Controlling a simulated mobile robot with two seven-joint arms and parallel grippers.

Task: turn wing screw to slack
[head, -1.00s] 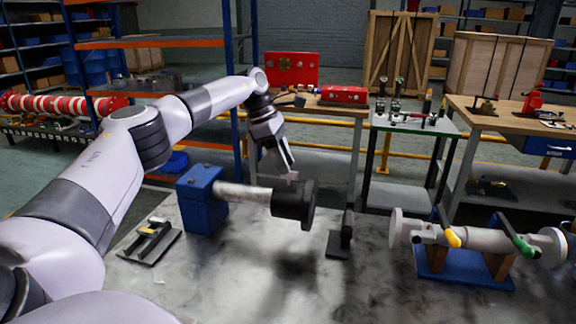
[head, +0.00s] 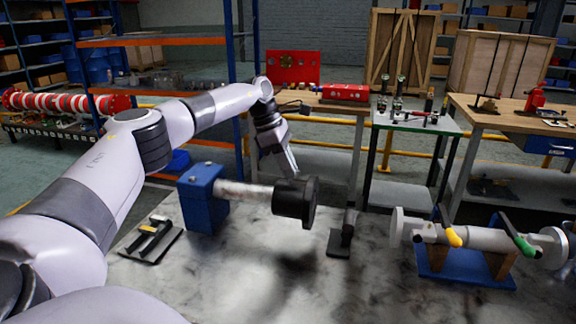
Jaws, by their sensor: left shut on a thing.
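My left gripper (head: 291,174) points down at the far side of the black cylindrical head (head: 295,202) on a pale shaft. The shaft (head: 244,193) runs left into a blue block (head: 203,198) on the grey bench. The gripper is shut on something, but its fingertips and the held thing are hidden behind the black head. I cannot make out a wing screw clearly. My right gripper is not in view.
A small dark stand (head: 342,238) is right of the black head. A pipe with yellow and green levers (head: 487,240) rests on a blue cradle at right. The front middle of the bench (head: 300,290) is clear.

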